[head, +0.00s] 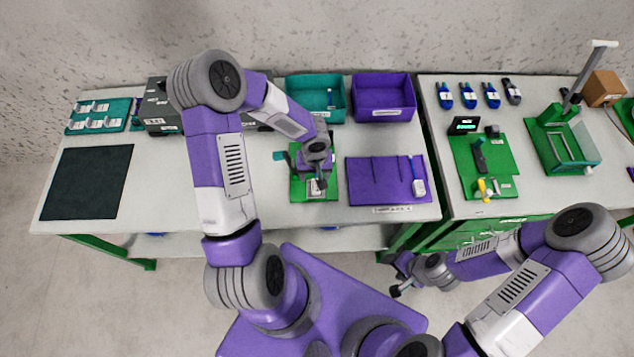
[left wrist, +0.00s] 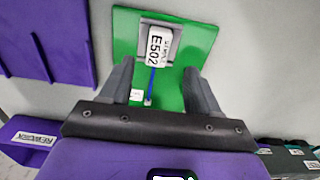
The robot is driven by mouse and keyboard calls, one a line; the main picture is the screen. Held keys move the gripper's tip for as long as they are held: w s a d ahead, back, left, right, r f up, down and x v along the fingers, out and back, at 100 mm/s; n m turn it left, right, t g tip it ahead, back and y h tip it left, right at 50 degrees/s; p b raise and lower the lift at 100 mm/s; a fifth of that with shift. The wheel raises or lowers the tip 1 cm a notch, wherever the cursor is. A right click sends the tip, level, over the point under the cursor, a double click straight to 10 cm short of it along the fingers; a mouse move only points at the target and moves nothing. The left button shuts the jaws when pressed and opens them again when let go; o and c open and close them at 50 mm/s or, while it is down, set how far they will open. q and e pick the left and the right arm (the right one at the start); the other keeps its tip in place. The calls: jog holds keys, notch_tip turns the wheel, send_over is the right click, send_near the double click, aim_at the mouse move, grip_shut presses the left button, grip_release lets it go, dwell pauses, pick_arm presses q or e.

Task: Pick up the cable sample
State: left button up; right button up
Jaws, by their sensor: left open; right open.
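The cable sample (left wrist: 151,80) is a thin blue cable with a white tag (left wrist: 158,46) reading E502. It lies on a green plate (left wrist: 196,39) in the left wrist view. In the head view the plate (head: 299,192) is mostly under my left gripper (head: 316,184). My left gripper (left wrist: 158,80) is open and empty, its fingers on either side of the blue cable and apart from it. I cannot tell its exact height. My right gripper (head: 398,278) is in front of the tables, low and far from the sample, open and empty.
A purple tray (head: 372,182) with a white-tagged blue item (head: 418,183) lies right of the plate. Teal (head: 327,112) and purple (head: 384,114) bins stand behind. A black mat (head: 88,182) lies at left. The right table (head: 530,195) holds green fixtures.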

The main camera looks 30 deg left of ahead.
pick_arm(q)
jog(key=f, duration=0.4)
jog(key=shift+s+d+f, duration=0.1)
jog(key=shift+d+f, duration=0.15)
jog(key=shift+f, duration=0.1)
grip_shut()
